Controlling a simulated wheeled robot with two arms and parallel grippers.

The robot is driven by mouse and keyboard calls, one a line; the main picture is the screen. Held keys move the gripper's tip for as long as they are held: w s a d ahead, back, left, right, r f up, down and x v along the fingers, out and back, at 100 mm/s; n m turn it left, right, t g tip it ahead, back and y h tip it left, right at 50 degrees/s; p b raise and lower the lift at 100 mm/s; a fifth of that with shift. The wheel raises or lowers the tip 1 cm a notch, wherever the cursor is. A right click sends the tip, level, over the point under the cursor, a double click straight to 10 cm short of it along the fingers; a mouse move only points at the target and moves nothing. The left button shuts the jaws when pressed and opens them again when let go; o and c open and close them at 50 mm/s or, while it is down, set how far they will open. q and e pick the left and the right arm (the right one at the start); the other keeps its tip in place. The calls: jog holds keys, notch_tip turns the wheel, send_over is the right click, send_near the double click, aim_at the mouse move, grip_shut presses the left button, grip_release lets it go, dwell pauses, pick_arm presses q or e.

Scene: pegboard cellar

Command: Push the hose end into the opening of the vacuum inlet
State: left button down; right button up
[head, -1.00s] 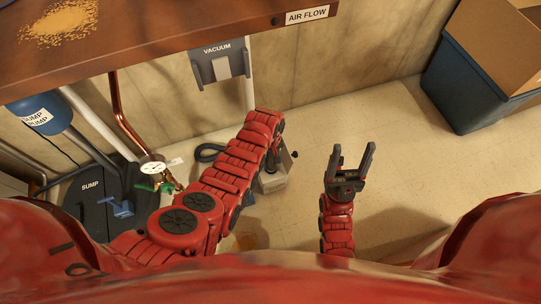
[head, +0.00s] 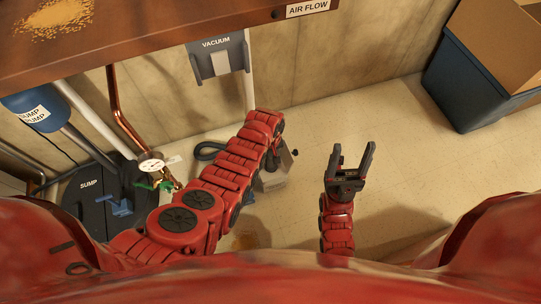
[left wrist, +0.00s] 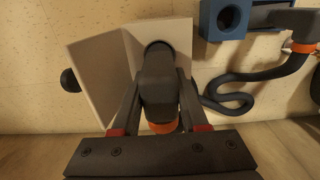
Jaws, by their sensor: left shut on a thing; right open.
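My left gripper (left wrist: 160,88) is shut on the hose end (left wrist: 158,95), a dark rounded piece with an orange ring. In the left wrist view the hose end points at a pale box, which I take as the vacuum inlet (left wrist: 103,70), with a dark round opening. The hose end overlaps the opening's lower edge; I cannot tell whether it has entered. In the head view the box (head: 272,180) is partly behind my left arm, and the left fingers are mostly hidden. My right gripper (head: 352,162) is open and empty, to the right of the box.
A black hose (left wrist: 240,98) loops on the right of the left wrist view, below a blue box (left wrist: 212,22) with a round hole. In the head view a wooden bench (head: 150,42) overhangs; a blue bin (head: 465,95) stands right. Floor between is clear.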

pick_arm(q)
jog(key=shift+f+b, duration=0.7)
jog(key=shift+f, duration=0.25)
dwell(1.1)
jog(key=shift+r, duration=0.1)
dwell(0.6)
jog(key=shift+c, duration=1.8)
grip_release()
jog(key=shift+o, duration=0.2)
jog(key=o, duration=0.3)
